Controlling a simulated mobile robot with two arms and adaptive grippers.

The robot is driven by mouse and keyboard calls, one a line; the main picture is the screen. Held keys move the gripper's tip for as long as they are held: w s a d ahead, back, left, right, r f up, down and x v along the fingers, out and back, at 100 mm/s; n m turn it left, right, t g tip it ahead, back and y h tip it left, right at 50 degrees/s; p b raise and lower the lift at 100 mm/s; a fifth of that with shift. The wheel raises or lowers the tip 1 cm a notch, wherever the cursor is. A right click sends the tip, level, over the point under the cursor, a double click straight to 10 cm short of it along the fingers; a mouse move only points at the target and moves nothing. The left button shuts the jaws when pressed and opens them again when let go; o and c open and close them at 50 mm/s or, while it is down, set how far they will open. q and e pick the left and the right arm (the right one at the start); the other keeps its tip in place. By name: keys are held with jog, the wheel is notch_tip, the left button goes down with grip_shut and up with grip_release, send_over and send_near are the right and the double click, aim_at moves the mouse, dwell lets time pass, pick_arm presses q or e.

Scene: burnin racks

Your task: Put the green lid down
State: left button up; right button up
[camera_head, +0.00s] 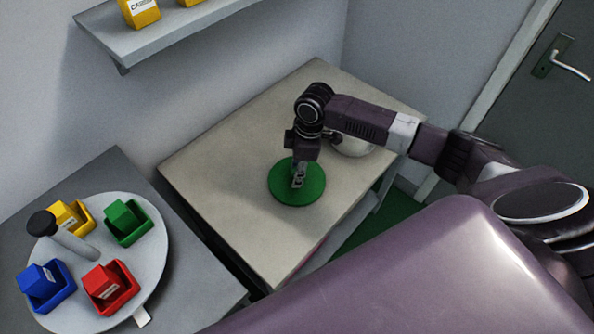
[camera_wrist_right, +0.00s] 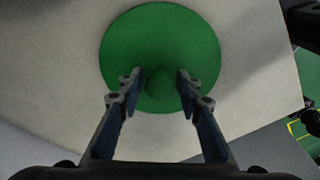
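The green lid (camera_head: 285,194) is a round disc that appears to lie flat on the light table (camera_head: 225,165). Any gap beneath it is too small to tell. In the right wrist view the lid (camera_wrist_right: 160,40) fills the upper middle, with its green knob (camera_wrist_right: 160,82) facing me. My right gripper (camera_head: 298,183) points down over the lid. Its fingertips (camera_wrist_right: 160,80) are apart on either side of the knob, with a small gap visible. My left gripper is not in view.
A whitish rounded pot (camera_head: 354,147) stands behind my right arm, partly hidden. A round grey tray (camera_head: 88,262) on the left table holds yellow, green, blue and red bins with blocks. A wall shelf (camera_head: 165,30) holds yellow boxes. The light table's left part is clear.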

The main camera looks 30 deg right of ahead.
jog(key=shift+o, duration=0.4)
jog(key=shift+r, duration=0.1)
notch_tip(320, 180, up, 12)
jog(key=d, duration=0.1)
jog(key=shift+s+d+b, duration=0.3)
jog(key=shift+s+b, duration=0.05)
jog(key=shift+s, duration=0.05)
